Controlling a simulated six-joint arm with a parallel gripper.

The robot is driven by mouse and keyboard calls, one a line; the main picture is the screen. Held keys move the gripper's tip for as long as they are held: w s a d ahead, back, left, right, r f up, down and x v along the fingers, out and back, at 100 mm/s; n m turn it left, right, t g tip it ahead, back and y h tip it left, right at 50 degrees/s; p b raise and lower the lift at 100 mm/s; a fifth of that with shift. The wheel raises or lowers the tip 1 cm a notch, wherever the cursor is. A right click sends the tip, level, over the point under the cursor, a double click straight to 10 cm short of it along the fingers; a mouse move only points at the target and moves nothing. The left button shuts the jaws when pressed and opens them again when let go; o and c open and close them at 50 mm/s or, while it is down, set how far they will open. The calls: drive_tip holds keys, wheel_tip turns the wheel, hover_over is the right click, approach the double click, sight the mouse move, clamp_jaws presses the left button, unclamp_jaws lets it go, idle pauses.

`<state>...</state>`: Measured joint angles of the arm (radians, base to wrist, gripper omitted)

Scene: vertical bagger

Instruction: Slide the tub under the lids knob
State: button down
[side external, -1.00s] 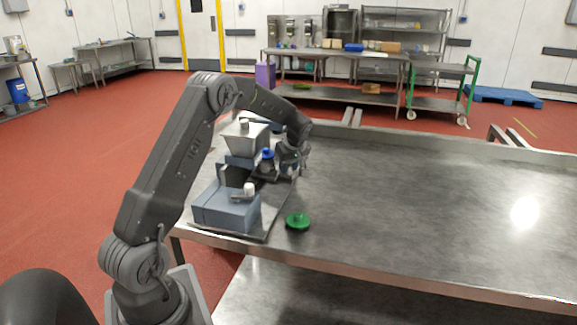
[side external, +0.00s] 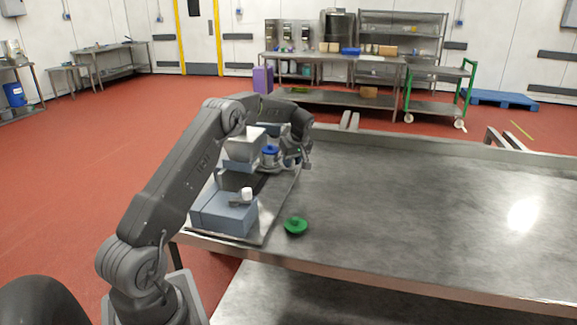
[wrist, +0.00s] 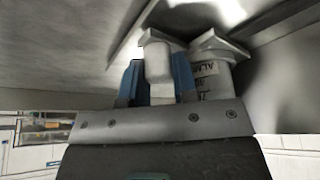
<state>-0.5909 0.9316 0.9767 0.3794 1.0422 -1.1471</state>
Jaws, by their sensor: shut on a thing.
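My gripper is low over the machine's right side and shut on the tub. In the wrist view a pale labelled tub (wrist: 210,82) shows beside the gripper fingers (wrist: 188,50), with part of it hidden by them. The grey-blue bagger has a hopper (side external: 245,146), partly covered by my arm. A green knobbed piece (side external: 296,226) lies on the bench at the machine's near right corner.
The bagger's front box (side external: 222,212) carries a white knob (side external: 247,194). The machine stands on a dark base plate (side external: 264,222) at the left end of the steel bench (side external: 400,210). The bench to the right is clear.

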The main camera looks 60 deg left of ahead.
drive_tip(key=shift+w+a, duration=0.6)
drive_tip(key=shift+w, duration=0.05)
drive_tip(key=c, duration=0.9)
unclamp_jaws()
drive_tip(key=v, duration=1.4)
drive_tip(key=shift+f, duration=0.1)
